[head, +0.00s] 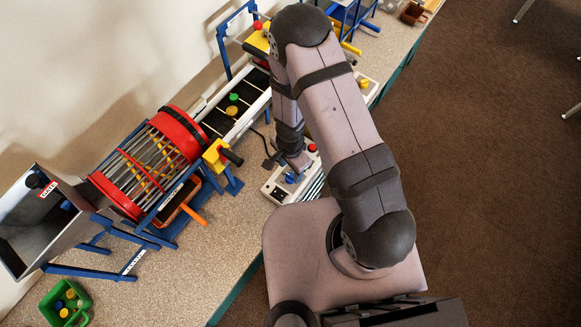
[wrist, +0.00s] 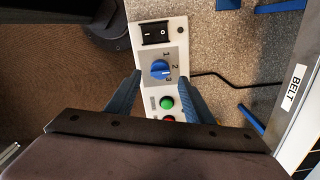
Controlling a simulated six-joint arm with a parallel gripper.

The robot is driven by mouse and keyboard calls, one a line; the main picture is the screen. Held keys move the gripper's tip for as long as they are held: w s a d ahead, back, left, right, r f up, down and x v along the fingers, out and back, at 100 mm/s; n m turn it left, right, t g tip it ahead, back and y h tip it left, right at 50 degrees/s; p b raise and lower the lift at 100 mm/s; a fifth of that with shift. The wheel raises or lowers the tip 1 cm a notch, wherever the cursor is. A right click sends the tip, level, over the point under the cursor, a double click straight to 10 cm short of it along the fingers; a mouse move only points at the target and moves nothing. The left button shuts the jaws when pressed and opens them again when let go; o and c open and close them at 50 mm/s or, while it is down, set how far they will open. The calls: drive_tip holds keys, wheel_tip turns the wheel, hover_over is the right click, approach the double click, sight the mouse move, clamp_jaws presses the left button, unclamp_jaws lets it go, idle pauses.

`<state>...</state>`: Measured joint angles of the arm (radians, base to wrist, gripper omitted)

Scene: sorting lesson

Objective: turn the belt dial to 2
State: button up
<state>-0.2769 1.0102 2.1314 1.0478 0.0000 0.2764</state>
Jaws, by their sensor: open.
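The blue belt dial (wrist: 160,69) sits on a white control box (wrist: 147,22) with the marks 1, 2 and 3 along its right side. A pale pointer line on the dial seems to lie on the side of 2 and 3; its exact setting is too small to tell. My gripper (wrist: 160,77) is open, with one finger on each side of the dial in the picture. I cannot tell whether the fingers touch it. In the head view the dial (head: 291,178) shows just below my gripper (head: 294,165).
The box also carries a black rocker switch (wrist: 155,33), a green button (wrist: 167,103) and a partly hidden red button (wrist: 168,119). A black cable (wrist: 215,74) leaves its right side. A BELT label (wrist: 293,84) marks the conveyor frame. A red-rimmed drum (head: 180,132) stands left.

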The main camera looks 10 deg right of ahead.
drive_tip(key=shift+r+p, duration=0.8)
drive_tip(key=shift+r, duration=0.45)
